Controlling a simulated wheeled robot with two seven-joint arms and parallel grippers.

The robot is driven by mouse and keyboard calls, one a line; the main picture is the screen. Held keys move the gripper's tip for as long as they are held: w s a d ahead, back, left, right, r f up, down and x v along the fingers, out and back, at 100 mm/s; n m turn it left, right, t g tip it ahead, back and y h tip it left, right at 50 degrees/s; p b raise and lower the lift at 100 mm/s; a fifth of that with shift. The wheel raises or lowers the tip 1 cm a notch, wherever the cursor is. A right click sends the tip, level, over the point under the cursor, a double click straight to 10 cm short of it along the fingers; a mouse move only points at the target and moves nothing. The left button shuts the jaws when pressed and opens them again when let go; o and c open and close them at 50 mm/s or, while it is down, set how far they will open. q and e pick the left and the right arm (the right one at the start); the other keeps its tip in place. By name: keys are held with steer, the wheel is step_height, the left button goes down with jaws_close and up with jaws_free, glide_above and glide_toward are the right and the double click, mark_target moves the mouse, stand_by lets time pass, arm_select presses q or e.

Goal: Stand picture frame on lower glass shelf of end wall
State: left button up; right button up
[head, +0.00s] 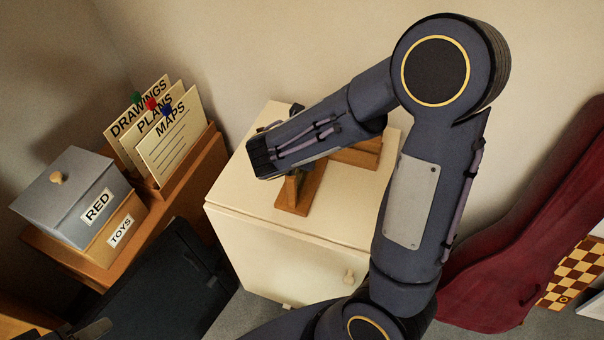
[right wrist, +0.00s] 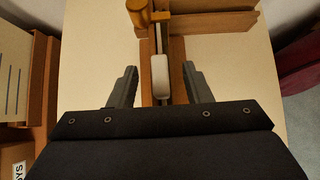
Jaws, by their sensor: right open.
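I see no picture frame and no glass shelf for certain in either view. My right gripper (right wrist: 160,80) is open above the cream cabinet (head: 235,190). Its two dark fingers stand apart on either side of a wooden stand or brace (right wrist: 177,60). A pale rounded grip (right wrist: 160,77) on that piece lies between the fingers in the picture; I cannot tell if they touch it. The wooden piece also shows in the head view (head: 293,197), partly hidden under my right arm. The right fingers are hidden there. My left gripper's fingers are not seen.
A grey box (head: 70,180) marked RED sits on a box (head: 122,228) marked TOYS at left. Cards (head: 175,145) stand in a wooden holder beside them. A dark red case (head: 510,250) leans at right near a checkerboard (head: 578,270). The cabinet top's front left is bare.

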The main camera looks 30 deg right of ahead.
steer(key=shift+w+d+f, duration=0.3)
steer(key=shift+d+f, duration=0.05)
steer(key=shift+f, duration=0.1)
jaws_close()
steer(key=shift+r, duration=0.1)
stand_by(1.1)
